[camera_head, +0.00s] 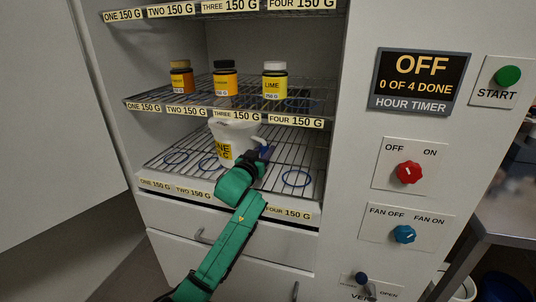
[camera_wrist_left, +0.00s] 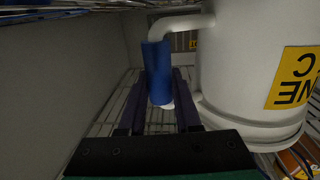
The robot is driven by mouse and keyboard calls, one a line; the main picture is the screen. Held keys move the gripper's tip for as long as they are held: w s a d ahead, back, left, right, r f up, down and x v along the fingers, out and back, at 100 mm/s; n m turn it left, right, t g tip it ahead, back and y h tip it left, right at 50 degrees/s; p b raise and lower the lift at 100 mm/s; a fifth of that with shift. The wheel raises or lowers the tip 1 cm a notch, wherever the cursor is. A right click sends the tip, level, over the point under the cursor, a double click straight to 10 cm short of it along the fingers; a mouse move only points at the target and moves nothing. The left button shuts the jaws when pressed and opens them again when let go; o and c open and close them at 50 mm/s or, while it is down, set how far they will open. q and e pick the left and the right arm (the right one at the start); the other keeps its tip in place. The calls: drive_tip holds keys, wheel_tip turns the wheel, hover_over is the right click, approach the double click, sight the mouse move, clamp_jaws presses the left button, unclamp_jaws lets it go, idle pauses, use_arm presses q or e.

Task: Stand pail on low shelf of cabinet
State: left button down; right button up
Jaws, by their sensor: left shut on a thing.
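The white pail (camera_head: 235,131) with a yellow label is inside the open cabinet (camera_head: 338,200), upright over the low shelf (camera_head: 300,147), a wire rack. It sits above the middle part of the rack; I cannot tell whether its base touches the wires. My left gripper (camera_head: 264,154) reaches in from the front and is shut on the pail's blue handle grip. In the left wrist view the grip (camera_wrist_left: 158,75) stands between the fingers, with the pail (camera_wrist_left: 235,70) to the right. My right gripper is not in view.
Blue rings (camera_head: 297,178) mark places on the low shelf, above numbered labels. The control panel with a red knob (camera_head: 408,172) is at right.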

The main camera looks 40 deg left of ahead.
use_arm(q)
drive_tip(key=shift+s+d+r, duration=0.1)
drive_tip(key=shift+s+r, duration=0.05)
drive_tip(key=shift+s, duration=0.25)
drive_tip(key=shift+s+d+r, duration=0.1)
drive_tip(key=shift+s, duration=0.3)
drive_tip(key=c, duration=0.8)
unclamp_jaws()
drive_tip(key=shift+w+a+f, duration=0.1)
drive_tip(key=shift+w+f, duration=0.1)
drive_tip(key=shift+f, duration=0.05)
drive_tip(key=shift+c, duration=0.2)
drive_tip(key=shift+o, duration=1.2)
drive_tip(key=shift+r, duration=0.1)
drive_tip(key=shift+s+d, duration=0.2)
drive_tip(key=shift+s, duration=0.3)
drive_tip(key=v, duration=1)
drive_tip(key=shift+s, duration=0.35)
drive_tip(key=shift+s+d, duration=0.1)
